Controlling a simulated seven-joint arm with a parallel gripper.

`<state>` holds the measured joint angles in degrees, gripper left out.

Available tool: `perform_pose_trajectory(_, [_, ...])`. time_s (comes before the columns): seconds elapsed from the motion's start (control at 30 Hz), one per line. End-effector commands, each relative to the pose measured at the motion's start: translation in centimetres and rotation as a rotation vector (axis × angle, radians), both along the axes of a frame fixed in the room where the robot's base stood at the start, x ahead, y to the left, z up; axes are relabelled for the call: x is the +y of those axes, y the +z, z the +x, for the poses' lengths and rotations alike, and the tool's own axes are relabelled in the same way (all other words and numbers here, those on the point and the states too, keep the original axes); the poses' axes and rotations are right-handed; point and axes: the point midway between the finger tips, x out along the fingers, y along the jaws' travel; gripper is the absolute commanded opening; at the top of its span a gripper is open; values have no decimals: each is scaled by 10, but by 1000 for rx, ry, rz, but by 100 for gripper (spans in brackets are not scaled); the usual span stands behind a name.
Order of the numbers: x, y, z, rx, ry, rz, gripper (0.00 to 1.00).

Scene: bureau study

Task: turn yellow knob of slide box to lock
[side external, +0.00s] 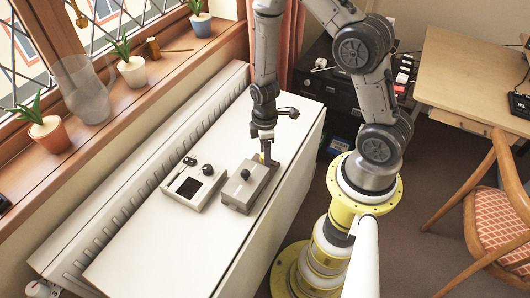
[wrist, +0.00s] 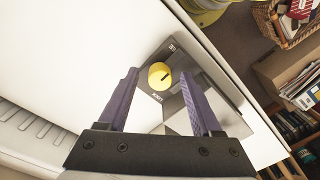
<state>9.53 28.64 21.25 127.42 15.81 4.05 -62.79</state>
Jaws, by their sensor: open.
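The slide box (side external: 240,192) is a grey box with a black knob on its front, standing on the white cabinet top. In the wrist view its grey top plate (wrist: 177,58) carries a round yellow knob (wrist: 159,77) with a dark pointer mark. Small printed labels sit at opposite sides of the knob; one seems to read LOCK. My gripper (side external: 264,160) points down over the far end of the box. In the wrist view its two purple fingers (wrist: 160,74) are open, one on each side of the knob, with visible gaps. In the side view the gripper mostly hides the knob.
A second light grey device (side external: 194,186) with a dark screen and a black knob stands just left of the box. The white cabinet top (side external: 155,245) is clear in front. Potted plants line the window sill (side external: 100,130). A desk (side external: 475,80) and chair (side external: 500,205) stand at right.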

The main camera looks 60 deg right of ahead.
Motion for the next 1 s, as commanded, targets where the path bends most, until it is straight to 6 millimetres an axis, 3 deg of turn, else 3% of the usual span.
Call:
perform_pose_trajectory(0.27, [0, -1, 0, -1, 1, 0, 66])
perform_pose_trajectory(0.63, [0, 0, 0, -1, 0, -1, 1])
perform_pose_trajectory(1.0, [0, 0, 0, -2, -23, 0, 0])
